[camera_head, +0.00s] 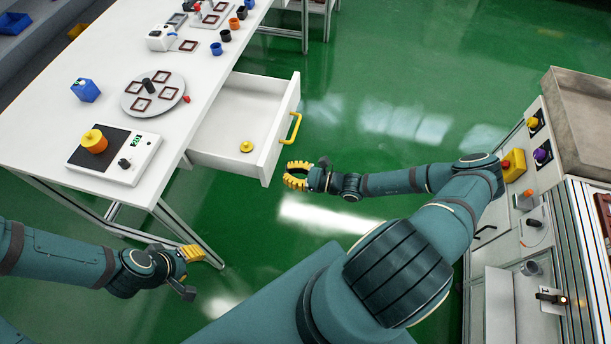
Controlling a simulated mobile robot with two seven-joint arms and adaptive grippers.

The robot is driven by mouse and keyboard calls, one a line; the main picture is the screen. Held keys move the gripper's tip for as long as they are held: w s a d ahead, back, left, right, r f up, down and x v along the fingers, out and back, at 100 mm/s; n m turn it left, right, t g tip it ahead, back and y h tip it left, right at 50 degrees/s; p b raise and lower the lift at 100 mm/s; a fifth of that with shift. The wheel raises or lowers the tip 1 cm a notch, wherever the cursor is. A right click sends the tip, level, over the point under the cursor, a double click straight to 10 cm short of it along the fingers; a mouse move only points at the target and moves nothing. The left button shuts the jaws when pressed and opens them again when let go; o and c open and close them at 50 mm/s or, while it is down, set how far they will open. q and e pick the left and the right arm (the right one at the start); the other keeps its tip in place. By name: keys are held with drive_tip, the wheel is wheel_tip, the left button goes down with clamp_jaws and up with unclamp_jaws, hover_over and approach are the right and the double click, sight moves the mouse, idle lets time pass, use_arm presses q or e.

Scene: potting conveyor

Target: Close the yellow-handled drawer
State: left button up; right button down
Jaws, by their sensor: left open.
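The white drawer (275,146) is pulled out from the right side of the white table, and its inside shows. Its yellow handle (292,128) is on the front panel, facing right. A small yellow round piece (247,147) lies on the drawer floor. My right gripper (290,176) is just below the handle in the picture, close to the drawer front's near corner, with nothing seen in it. Its yellow fingers curve towards each other, and the gap at the tips is unclear. My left gripper (190,253) is open and empty, near the table's front leg.
A machine bench (560,150) stands at the right.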

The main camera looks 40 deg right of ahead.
sight(270, 169)
use_arm(q)
drive_tip(key=shift+f, duration=0.15)
use_arm(e)
drive_tip(key=shift+x, duration=2.1)
use_arm(q)
drive_tip(key=shift+a, duration=0.1)
use_arm(e)
drive_tip(key=shift+a, duration=0.1)
